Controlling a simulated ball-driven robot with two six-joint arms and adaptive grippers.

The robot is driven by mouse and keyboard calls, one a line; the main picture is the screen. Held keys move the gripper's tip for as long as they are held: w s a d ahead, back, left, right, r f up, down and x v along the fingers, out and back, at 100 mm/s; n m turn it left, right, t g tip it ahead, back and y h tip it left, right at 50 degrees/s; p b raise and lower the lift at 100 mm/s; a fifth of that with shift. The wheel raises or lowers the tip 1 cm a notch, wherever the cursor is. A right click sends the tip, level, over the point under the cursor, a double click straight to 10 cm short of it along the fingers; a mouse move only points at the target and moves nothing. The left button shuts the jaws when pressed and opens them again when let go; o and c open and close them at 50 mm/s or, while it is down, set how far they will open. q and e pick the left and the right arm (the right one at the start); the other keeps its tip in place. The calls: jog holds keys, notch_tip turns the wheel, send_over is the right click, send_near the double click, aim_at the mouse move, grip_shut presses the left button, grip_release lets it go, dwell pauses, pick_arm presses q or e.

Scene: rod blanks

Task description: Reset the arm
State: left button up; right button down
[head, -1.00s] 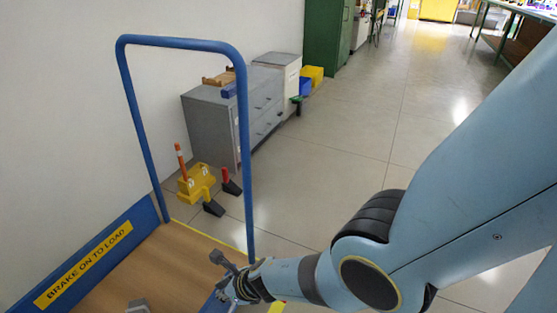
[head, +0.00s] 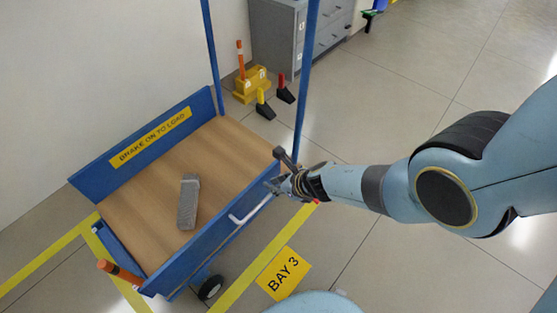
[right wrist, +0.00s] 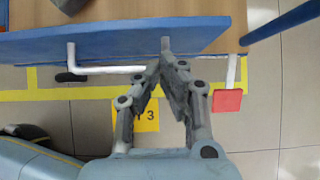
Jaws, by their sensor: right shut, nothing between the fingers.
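My right arm reaches in from the right in the head view. Its gripper (head: 278,172) is beside the right side panel of the blue cart (head: 222,252), near the foot of the cart's right upright. In the right wrist view the gripper (right wrist: 165,66) has its fingers drawn together and empty, in front of the blue panel. A grey bar (head: 188,202) lies on the cart's wooden deck, apart from the gripper. A dark grey piece of something shows at the top edge of the right wrist view. My left gripper is not in view.
A white handle (head: 250,208) sticks out from the cart's side. Yellow floor lines and a "BAY 3" sign (head: 284,273) lie beside it. A grey cabinet (head: 290,35) and a yellow holder (head: 251,85) stand behind. The floor at the right is open.

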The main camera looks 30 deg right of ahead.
pick_arm(q)
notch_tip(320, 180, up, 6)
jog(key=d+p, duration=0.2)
jog(key=p, duration=0.3)
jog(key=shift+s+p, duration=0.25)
jog(key=shift+p, duration=0.1)
pick_arm(e)
jog(key=w+a+r, duration=0.1)
jog(key=w+r, duration=0.3)
jog(key=r, duration=0.5)
jog(key=shift+f, duration=0.1)
